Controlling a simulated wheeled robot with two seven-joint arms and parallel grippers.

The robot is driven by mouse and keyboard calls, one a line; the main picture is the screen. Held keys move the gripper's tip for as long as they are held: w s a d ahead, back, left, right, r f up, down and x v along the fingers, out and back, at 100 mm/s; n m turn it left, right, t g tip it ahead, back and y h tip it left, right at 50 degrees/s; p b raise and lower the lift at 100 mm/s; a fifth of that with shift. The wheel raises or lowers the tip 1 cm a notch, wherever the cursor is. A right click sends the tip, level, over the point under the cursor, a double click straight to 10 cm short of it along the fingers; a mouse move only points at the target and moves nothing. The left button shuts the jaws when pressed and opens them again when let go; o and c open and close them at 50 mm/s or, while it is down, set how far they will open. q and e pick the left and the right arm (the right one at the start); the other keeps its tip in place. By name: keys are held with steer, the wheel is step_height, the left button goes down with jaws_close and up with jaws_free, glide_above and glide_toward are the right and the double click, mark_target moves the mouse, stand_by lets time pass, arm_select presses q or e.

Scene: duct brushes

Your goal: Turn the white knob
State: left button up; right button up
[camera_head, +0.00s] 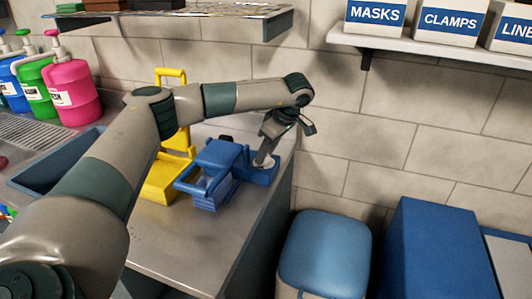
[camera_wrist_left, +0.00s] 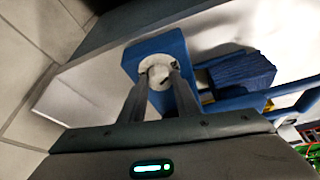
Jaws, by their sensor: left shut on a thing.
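The white knob (camera_wrist_left: 158,73) is on a blue block-like device in the left wrist view, near the picture's upper middle. My left gripper (camera_wrist_left: 158,88) has its two fingers on either side of the knob and is shut on it. In the head view my left gripper (camera_head: 266,160) points down at the right end of the blue device (camera_head: 215,165) on the counter. The knob itself is mostly hidden there by the gripper. My right gripper is not in view.
A yellow device (camera_head: 163,180) stands just left of the blue one on the grey counter (camera_head: 200,245). Pink (camera_head: 72,90) and green bottles stand at the left. A tiled wall is close behind. A blue-topped bin (camera_head: 325,250) stands beyond the counter's right edge.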

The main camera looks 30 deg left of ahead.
arm_select(q)
steer(key=m+t, duration=0.1)
steer(key=m, duration=0.1)
steer(key=shift+s+m, duration=0.1)
steer(key=shift+m, duration=0.3)
steer(key=shift+m+t+b, duration=0.4)
steer(key=shift+m+b, duration=0.1)
steer(key=shift+m, duration=0.6)
steer(key=shift+s+m+h, duration=0.1)
steer(key=shift+m+h, duration=0.2)
steer(key=shift+m, duration=0.3)
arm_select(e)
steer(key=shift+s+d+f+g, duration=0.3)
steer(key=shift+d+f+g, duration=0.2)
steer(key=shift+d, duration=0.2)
arm_select(q)
steer(key=shift+t, duration=0.3)
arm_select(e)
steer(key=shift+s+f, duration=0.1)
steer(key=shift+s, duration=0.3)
arm_select(q)
steer(key=o, duration=1)
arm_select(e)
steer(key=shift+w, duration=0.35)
